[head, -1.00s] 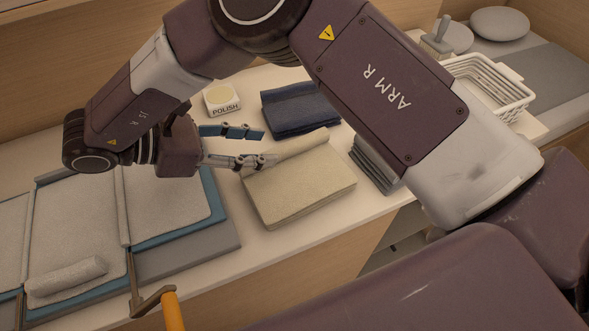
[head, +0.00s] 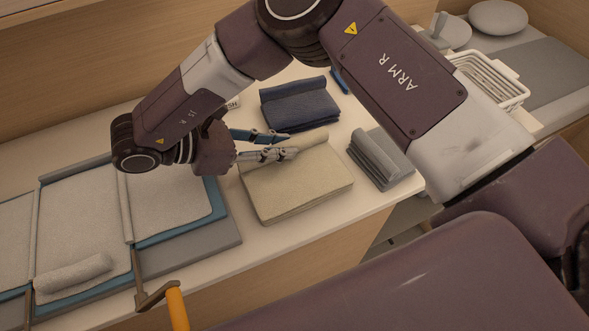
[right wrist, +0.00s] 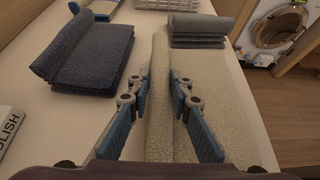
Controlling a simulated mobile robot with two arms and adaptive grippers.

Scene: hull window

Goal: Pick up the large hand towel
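A thick folded beige towel (head: 300,185) lies on the white counter, with a raised roll along its far edge. In the right wrist view the roll (right wrist: 159,60) runs between my fingers. My right gripper (head: 285,145) is at the left part of this roll, one finger on each side. In the right wrist view the gripper (right wrist: 158,85) is open, its fingertips close beside the roll; firm contact cannot be told. A navy folded towel (head: 300,105) and a smaller grey folded stack (head: 382,160) lie nearby. My left gripper is not in view.
A polish container (right wrist: 8,130) is partly hidden by my arm in the head view. Light grey cloths lie on a panel (head: 85,220) at left, near an orange handle (head: 177,308). A white basket (head: 490,80) stands at the back right. The counter's front edge is close.

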